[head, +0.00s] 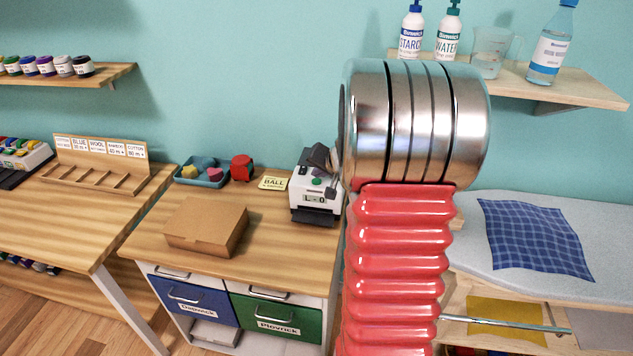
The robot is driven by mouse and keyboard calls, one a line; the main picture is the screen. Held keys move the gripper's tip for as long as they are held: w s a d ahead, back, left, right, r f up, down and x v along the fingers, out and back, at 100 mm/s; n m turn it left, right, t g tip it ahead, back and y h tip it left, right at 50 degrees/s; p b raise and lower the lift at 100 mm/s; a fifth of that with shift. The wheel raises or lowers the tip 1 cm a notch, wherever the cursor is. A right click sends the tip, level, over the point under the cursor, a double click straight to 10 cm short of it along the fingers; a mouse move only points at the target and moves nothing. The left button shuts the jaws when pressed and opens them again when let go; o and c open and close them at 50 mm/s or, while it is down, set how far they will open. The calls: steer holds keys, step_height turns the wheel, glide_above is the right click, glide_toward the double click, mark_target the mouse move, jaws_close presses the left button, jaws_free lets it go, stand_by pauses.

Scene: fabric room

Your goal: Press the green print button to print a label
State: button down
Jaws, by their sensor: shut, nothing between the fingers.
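A white label printer (305,205) with a dark front slot stands at the right side of the wooden cabinet top, and its display reads something like "L - 0". The green button (317,181) shows on the printer's top. My gripper (331,191) is a dark shape over the printer's top right, with its fingers shut and empty. Its tip is close to the green button, but I cannot tell whether it touches. My arm hides the right side of the printer's surroundings.
A cardboard box (206,226) sits on the cabinet top (270,232). Behind it are a blue tray (203,180), a red object (242,167) and a yellow "BALL" card (273,183). An ironing board (470,240) with blue checked cloth (535,238) stands right. A shelf (580,92) holds bottles.

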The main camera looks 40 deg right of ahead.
mark_target(318, 183)
steer(key=shift+f, duration=0.1)
steer(key=shift+f, duration=0.4)
stand_by(0.5)
steer(key=shift+r, duration=0.7)
step_height(318, 183, up, 6)
steer(key=shift+f, duration=0.15)
stand_by(0.7)
stand_by(0.8)
